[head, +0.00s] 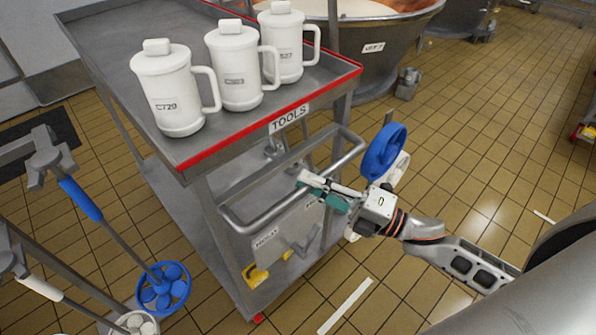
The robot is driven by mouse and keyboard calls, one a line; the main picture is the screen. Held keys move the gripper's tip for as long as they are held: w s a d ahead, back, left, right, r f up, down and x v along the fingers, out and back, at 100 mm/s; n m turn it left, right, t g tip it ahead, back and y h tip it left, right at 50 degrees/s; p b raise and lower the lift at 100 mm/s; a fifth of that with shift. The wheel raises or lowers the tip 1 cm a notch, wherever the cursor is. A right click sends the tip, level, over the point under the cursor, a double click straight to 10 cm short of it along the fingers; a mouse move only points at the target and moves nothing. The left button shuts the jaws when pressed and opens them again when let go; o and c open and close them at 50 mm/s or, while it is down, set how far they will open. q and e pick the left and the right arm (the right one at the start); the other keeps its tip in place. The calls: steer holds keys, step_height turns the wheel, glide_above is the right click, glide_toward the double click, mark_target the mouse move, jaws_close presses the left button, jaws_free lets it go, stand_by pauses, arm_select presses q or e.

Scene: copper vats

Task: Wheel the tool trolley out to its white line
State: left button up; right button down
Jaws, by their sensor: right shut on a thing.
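The tool trolley (180,208) is a grey metal cart with a red front edge and a "TOOLS" label on its top shelf (110,50). Several feet of tiled floor show around it. Its tubular push handle (250,226) sticks out from the near end, below the label. My right gripper (312,186) is shut on the right part of this handle. A white line (345,306) lies on the floor just right of the trolley's near end. A shorter white mark (543,216) lies farther right. My left gripper is not in view.
Three white lidded jugs (238,68) stand on the top shelf. Blue-ended tools (163,286) stand close on the left. A blue ring (384,151) shows beside my right gripper. A copper vat (385,45) stands behind. Tiled floor on the right is mostly clear.

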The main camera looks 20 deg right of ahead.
steer(key=s+d+p, duration=0.1)
steer(key=s+d, duration=0.2)
steer(key=s, duration=0.4)
steer(key=s+d+p, duration=0.1)
steer(key=s+d, duration=0.2)
steer(key=s, duration=0.5)
steer(key=shift+s+d, duration=0.15)
steer(key=c, duration=1.9)
jaws_free()
steer(key=v, duration=1.2)
